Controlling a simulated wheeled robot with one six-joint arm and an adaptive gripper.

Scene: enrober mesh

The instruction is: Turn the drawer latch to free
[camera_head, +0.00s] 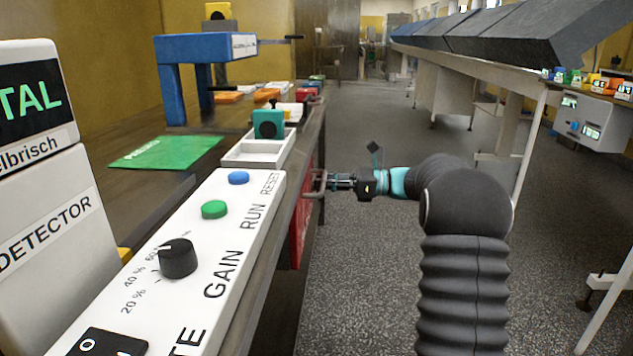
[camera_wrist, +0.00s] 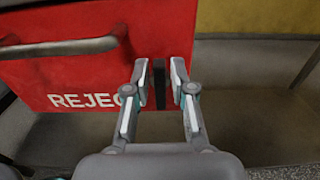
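The red drawer front (camera_wrist: 80,75), lettered "REJEC…" with the end covered by my gripper, fills the upper left of the wrist view. The dark, upright bar of the latch (camera_wrist: 159,84) shows between the fingertips of my gripper (camera_wrist: 161,78). The fingers are apart, one on each side of the latch, and I see no clear grip on it. In the head view, my gripper (camera_head: 338,183) points left at the drawer side, where red shows (camera_head: 300,228). The latch cannot be made out there.
A grey bar handle (camera_wrist: 60,47) crosses the drawer front left of the latch. The white control panel (camera_head: 215,250), with its knob and buttons, stands left of my arm. A white tray (camera_head: 240,160) lies behind it. The grey floor (camera_head: 365,270) right of the bench is open.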

